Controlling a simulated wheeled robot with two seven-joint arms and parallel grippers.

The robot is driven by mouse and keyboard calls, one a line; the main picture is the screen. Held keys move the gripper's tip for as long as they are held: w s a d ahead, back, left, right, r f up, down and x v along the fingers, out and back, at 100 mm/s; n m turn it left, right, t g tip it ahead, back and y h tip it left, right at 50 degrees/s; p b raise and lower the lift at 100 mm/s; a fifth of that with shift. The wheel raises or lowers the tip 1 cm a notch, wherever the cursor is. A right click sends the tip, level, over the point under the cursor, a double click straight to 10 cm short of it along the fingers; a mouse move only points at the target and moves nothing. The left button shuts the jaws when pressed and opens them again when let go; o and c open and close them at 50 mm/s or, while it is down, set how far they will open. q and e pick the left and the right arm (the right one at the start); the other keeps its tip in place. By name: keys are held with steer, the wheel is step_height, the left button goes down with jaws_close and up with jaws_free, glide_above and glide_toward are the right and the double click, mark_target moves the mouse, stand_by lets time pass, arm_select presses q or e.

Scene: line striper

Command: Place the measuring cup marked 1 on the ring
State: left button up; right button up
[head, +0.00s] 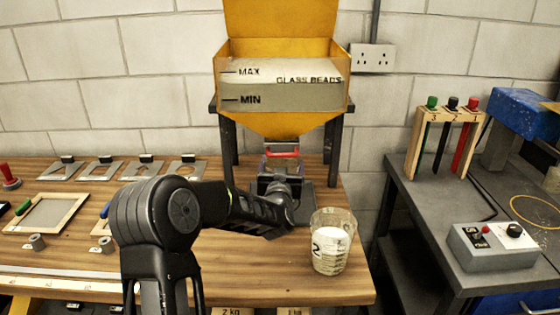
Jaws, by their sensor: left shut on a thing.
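A clear measuring cup marked 2 (332,243), holding white material, stands upright on the wooden bench (235,268), right of my left wrist. I do not see a cup marked 1. A thin yellow ring (513,207) lies on the grey table at the far right. My left gripper (281,166) is below the yellow hopper (280,122), at the red handle (283,154) under its outlet. It appears shut on this handle, but its fingers are small and dark and the contact is hard to see. My right gripper is not in view.
The grey table (436,210) holds a rack with coloured-handled tools (444,140), a control box (491,246) and a blue machine (522,112). A gap separates it from the bench. Stencil plates (100,170) and a framed screen (47,213) lie on the bench's left.

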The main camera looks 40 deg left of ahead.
arm_select(q)
steer(key=shift+s+d+r, duration=0.15)
steer(key=shift+s, duration=0.25)
steer(key=shift+s+d+r, duration=0.1)
steer(key=shift+w+f, duration=0.2)
steer(key=shift+f, duration=0.1)
steer(key=o, duration=1.4)
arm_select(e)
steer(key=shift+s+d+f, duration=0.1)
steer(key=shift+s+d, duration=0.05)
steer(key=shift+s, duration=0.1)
arm_select(q)
steer(key=shift+r, duration=0.1)
steer(key=shift+r, duration=0.15)
steer(key=shift+s+d, duration=0.15)
steer(key=shift+s, duration=0.15)
steer(key=b+v, duration=0.2)
steer(key=v, duration=0.9)
steer(key=shift+s, duration=0.2)
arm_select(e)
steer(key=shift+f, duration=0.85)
